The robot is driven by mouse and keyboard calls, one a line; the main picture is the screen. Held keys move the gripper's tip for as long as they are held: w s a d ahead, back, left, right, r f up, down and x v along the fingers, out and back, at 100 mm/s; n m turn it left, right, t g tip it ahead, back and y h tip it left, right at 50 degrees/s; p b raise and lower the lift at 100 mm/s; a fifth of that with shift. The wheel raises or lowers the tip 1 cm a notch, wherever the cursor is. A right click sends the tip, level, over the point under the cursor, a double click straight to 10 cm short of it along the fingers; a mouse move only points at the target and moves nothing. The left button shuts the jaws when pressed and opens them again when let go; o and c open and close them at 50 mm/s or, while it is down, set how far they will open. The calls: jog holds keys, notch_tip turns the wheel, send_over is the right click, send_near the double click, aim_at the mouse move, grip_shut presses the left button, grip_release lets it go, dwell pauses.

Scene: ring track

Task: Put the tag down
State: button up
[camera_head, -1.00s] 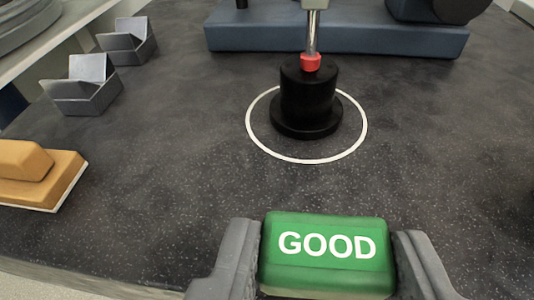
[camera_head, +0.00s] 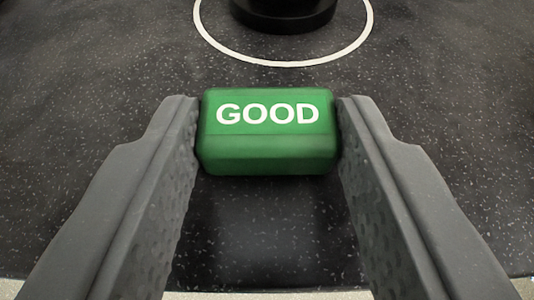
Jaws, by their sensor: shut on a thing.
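The tag (camera_head: 268,142) is a green block with white letters reading GOOD on its upper face. It sits between the two grey fingers of my gripper (camera_head: 268,130), which is shut on it. The tag is over the dark speckled tabletop, in front of the white ring. A dark shade lies on the table below it. I cannot tell whether its underside touches the table.
A white ring (camera_head: 285,64) is marked on the dark table (camera_head: 90,70), with the base of a black round stand (camera_head: 285,18) inside it. The table's front edge runs along the bottom of the view. The table to the left and right is clear.

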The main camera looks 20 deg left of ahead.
jog(key=o, duration=1)
jog(key=shift+c, duration=0.2)
jog(key=p+v, duration=0.1)
jog(key=v, duration=1.1)
jog(key=d+r+m+t+h, duration=0.1)
jog(key=d+r+h, duration=0.15)
jog(key=r, duration=1.05)
jog(key=d+r+m+h, duration=0.1)
jog(key=d+r+h, duration=0.15)
jog(key=r, duration=1.05)
jog(key=s+a+r, duration=0.3)
jog(key=s+r, duration=0.4)
jog(key=r, duration=0.4)
jog(key=s+a+r+m+t, duration=0.1)
jog(key=s+a+r, duration=0.3)
jog(key=s+r, duration=0.3)
notch_tip(320, 180, up, 4)
jog(key=shift+a+f+m+t+y, duration=0.1)
jog(key=shift+a+m+t+y, duration=0.2)
jog(key=shift+y, duration=0.1)
